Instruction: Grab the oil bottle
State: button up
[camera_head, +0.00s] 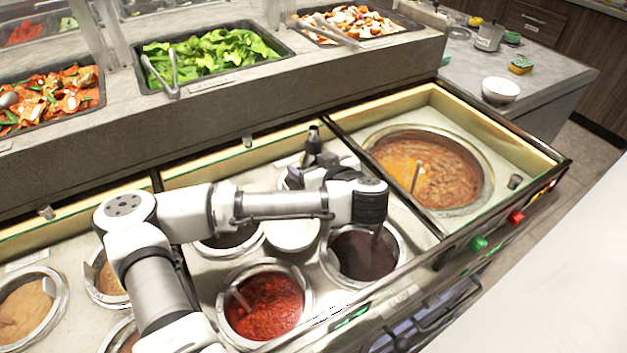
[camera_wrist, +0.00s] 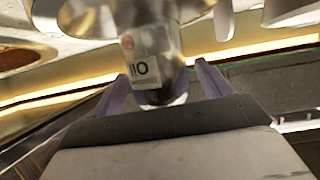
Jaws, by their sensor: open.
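The oil bottle (camera_wrist: 147,42) fills the upper middle of the wrist view. It is clear and shiny, with a white label that reads OIL upside down. My gripper (camera_wrist: 164,82) is open, with one purple finger on each side of the bottle's lower pictured end. I cannot tell whether either finger touches it. In the head view the bottle's dark top (camera_head: 314,138) stands up behind my wrist. My arm hides most of the bottle there.
Round wells of red sauce (camera_head: 265,304) and dark sauce (camera_head: 362,254) lie below my arm. A large pot of orange-brown sauce (camera_head: 447,170) is to the right. Behind is a raised counter with a lettuce tray (camera_head: 212,52) and tongs (camera_head: 173,75).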

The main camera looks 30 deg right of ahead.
jog(key=shift+w+f, duration=0.1)
jog(key=shift+w, duration=0.05)
jog(key=c, duration=1.5)
